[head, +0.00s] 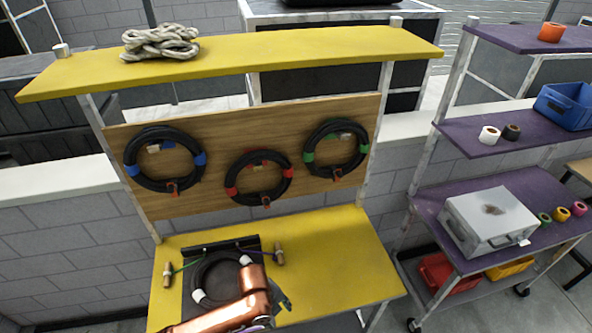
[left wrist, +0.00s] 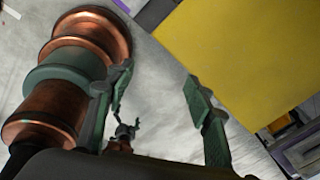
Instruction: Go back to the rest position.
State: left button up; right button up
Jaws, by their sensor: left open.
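My left gripper (head: 281,300) is over the front part of the yellow workbench (head: 335,255), beside a black cable coil with white bands (head: 198,278) on a dark mat. My copper forearm covers part of the coil. In the left wrist view the left gripper's green fingers (left wrist: 158,88) stand apart with nothing between them. The yellow top (left wrist: 245,55) shows beyond them at the upper right. A small dark, copper-based shape (left wrist: 125,132) low between the fingers may be my right gripper; its jaws are unclear. The right gripper is not in the head view.
Three black coils with blue (head: 165,160), red (head: 258,178) and green (head: 336,148) bands hang on the wooden board. Rope (head: 160,42) lies on the top shelf. A purple cart (head: 545,185) at right holds a grey metal case (head: 488,220) and tape rolls. The bench's right side is clear.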

pick_arm(q)
jog(key=s+a+f+n+t+y, duration=0.1)
jog(key=s+a+n, duration=0.5)
jog(key=a+n, duration=0.35)
jog(key=s+a+f+n+t+y, duration=0.1)
jog(key=s+a+n, duration=0.5)
jog(key=a+n, duration=0.35)
jog(key=s+a+f+n+t+y, duration=0.1)
jog(key=s+a+n, duration=0.6)
jog(key=a, duration=0.4)
notch_tip(320, 180, down, 36)
jog(key=d+g+b, duration=0.1)
jog(key=d+b, duration=0.1)
jog(key=b, duration=0.5)
jog(key=s+f+b, duration=0.2)
jog(key=s+f, duration=0.7)
jog(key=f, duration=0.3)
jog(key=s+f+g+b, duration=0.1)
jog(key=s+f+b, duration=0.2)
jog(key=s+f, duration=0.7)
jog(key=shift+f+g, duration=0.3)
jog(key=shift+f, duration=0.55)
jog(key=shift+s, duration=0.1)
